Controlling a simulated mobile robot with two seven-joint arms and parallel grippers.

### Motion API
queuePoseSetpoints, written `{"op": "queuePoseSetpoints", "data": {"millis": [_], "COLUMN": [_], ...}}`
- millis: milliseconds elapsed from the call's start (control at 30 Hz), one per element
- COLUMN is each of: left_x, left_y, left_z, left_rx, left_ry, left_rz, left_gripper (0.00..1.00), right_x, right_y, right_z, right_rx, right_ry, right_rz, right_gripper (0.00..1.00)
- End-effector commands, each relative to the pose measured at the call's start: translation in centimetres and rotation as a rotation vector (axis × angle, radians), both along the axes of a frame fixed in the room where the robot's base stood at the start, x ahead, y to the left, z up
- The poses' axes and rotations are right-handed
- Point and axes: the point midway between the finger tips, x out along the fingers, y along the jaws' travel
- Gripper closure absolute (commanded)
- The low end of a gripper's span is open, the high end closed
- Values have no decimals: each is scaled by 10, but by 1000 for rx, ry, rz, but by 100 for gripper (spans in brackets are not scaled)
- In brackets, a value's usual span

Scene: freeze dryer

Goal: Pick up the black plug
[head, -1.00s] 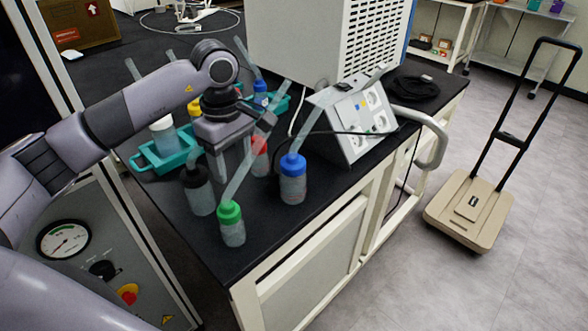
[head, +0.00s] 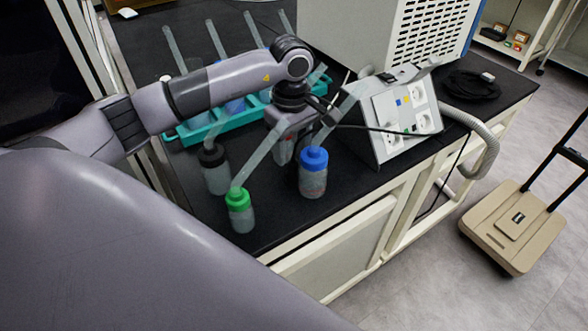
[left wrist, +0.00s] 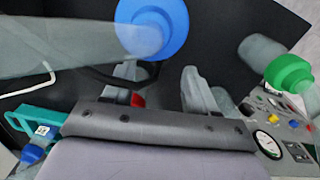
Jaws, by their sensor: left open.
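My left gripper (head: 290,135) hangs over the black bench among the bottles, behind the blue-capped bottle (head: 313,172). In the left wrist view its two fingers (left wrist: 160,78) are apart, and I see nothing held between them. A black cable (head: 375,129) runs from beside this gripper across the front of the white socket box (head: 392,125). In the left wrist view the cable (left wrist: 108,79) passes by the left finger, partly behind the blue cap (left wrist: 152,25). I cannot make out the black plug itself; bottle and gripper cover that area. My right gripper is not in view.
A green-capped bottle (head: 240,210) and a black-capped bottle (head: 214,168) stand near the front edge. A teal rack (head: 196,134) with bottles lies behind. A coiled black cable (head: 470,86) lies at the right. A beige trolley (head: 514,228) stands on the floor.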

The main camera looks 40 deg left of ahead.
Motion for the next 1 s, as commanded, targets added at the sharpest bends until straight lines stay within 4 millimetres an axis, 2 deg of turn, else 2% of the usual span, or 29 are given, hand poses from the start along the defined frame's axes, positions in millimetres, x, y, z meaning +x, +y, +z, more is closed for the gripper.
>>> {"op": "queuePoseSetpoints", "data": {"millis": [100, 200, 433, 467, 600, 633, 1000], "left_x": [0, 0, 1, 1, 1, 1, 1], "left_y": [-1, -1, -1, -1, 0, 0, 0], "left_z": [-17, -24, -26, -26, -26, -26, -22], "left_rx": [0, 0, 0, 0, 0, 0, 0], "left_ry": [3, 2, 0, 0, 0, 0, -1], "left_rz": [-1, -2, -2, -2, -1, -1, -1], "left_gripper": [43, 43, 43, 49, 95, 100, 100], "right_x": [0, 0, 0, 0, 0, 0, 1], "right_y": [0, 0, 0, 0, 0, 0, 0], "right_z": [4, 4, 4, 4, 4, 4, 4], "right_rx": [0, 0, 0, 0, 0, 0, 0], "right_ry": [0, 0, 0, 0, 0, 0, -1], "right_rz": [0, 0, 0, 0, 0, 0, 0], "right_gripper": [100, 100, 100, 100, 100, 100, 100]}}
